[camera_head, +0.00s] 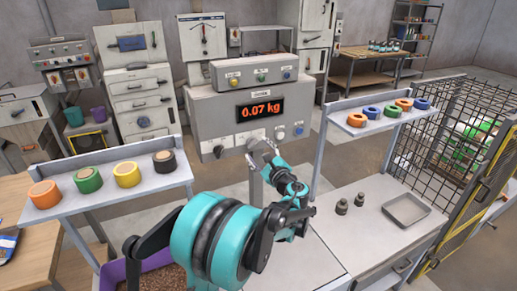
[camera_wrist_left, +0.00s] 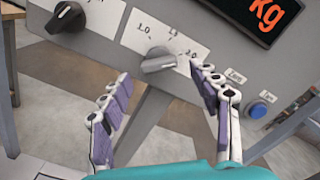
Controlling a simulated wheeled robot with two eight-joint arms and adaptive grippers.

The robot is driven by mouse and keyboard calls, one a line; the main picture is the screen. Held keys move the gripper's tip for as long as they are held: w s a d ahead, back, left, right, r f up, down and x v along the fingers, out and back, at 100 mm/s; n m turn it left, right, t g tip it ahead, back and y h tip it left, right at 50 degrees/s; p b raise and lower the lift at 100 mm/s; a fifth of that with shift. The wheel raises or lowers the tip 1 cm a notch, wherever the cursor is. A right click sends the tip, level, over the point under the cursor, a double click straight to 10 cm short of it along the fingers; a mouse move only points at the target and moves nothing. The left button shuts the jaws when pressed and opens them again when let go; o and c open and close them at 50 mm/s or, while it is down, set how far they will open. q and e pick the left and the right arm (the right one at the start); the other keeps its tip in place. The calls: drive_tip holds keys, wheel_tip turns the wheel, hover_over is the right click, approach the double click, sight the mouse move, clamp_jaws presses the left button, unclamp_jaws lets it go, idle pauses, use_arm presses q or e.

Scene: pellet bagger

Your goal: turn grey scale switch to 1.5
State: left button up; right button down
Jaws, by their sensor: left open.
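The grey scale switch (camera_wrist_left: 160,60) is a short bar-shaped knob on the grey scale panel. In the left wrist view its white label reads 1.0 at left and 2.0 at right, with a partly cut-off mark between them. The bar lies nearly level, its right end slightly higher; which mark it points at is unclear. My left gripper (camera_wrist_left: 160,77) is open, one finger to each side of the switch and a little short of it. In the head view the left gripper (camera_head: 262,150) covers the switch. My right gripper is not in view.
The display (camera_head: 260,109) reads 0.07 kg. A black knob (camera_wrist_left: 68,17) sits left of the switch, and a blue button (camera_wrist_left: 258,110) to its right. Tape rolls (camera_head: 127,174) stand on the left shelf. Two weights (camera_head: 342,207) and a tray (camera_head: 406,209) are on the right bench.

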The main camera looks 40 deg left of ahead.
sight(252, 143)
use_arm(q)
drive_tip(key=shift+x, duration=1.35)
drive_tip(key=c, duration=1.2)
drive_tip(key=shift+o, duration=0.2)
drive_tip(key=shift+n, duration=0.4)
drive_tip(key=n, duration=0.3)
drive_tip(key=shift+r+n, duration=0.15)
drive_tip(key=shift+n, duration=0.25)
drive_tip(key=n, duration=0.5)
